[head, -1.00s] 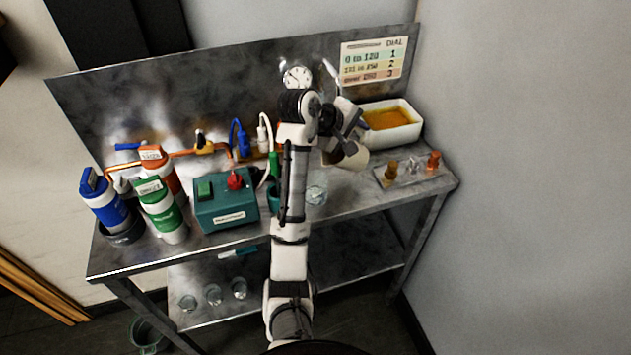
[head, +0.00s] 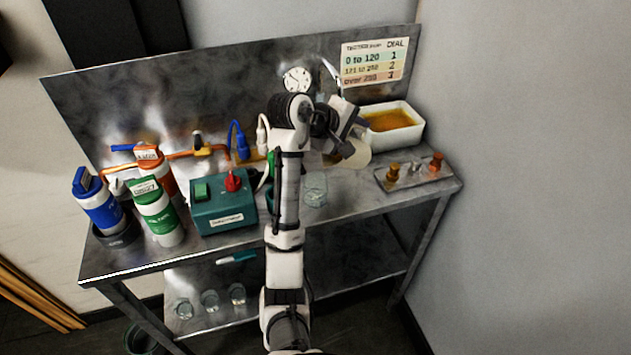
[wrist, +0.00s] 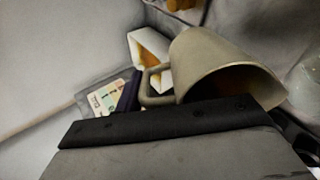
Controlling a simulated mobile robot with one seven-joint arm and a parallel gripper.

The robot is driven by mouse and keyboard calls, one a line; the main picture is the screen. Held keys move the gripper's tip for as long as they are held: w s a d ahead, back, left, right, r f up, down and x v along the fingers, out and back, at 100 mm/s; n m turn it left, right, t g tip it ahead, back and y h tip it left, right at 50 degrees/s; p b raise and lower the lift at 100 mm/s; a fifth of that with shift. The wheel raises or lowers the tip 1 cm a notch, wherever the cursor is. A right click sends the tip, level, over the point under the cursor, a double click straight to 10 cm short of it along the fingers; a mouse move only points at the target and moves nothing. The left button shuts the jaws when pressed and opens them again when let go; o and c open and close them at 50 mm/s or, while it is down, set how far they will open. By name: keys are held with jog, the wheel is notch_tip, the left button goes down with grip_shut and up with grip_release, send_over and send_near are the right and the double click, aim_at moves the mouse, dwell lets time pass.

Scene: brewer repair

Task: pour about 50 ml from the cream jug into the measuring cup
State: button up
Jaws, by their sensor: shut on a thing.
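The cream jug (head: 357,154) is held in the air above the right half of the bench, tilted. In the wrist view the jug (wrist: 205,62) lies over with its wide mouth toward the lower right, and amber-brown shows inside. My gripper (head: 346,133) is shut on it at the handle side. The clear measuring cup (head: 316,191) stands on the bench below and left of the jug. A clear glass edge (wrist: 306,78), probably this cup, shows at the right of the wrist view. No stream is visible, and the cup's level cannot be read.
A white tub of orange-brown stuff (head: 416,136) stands behind right. A tray of small fittings (head: 413,173) lies at the right edge. A green box with a red knob (head: 222,207) and several bottles (head: 157,214) stand left. A dial chart (head: 375,62) hangs behind.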

aim_at(359, 143)
jog(key=shift+s+a+r+t+h+b, duration=0.25)
jog(key=shift+r+t+h+b, duration=0.2)
jog(key=shift+b, duration=0.85)
jog(key=shift+s+a+r+t+h+b, duration=0.2)
jog(key=shift+r+t+h+b, duration=0.3)
jog(key=shift+b, duration=0.8)
dwell(1.1)
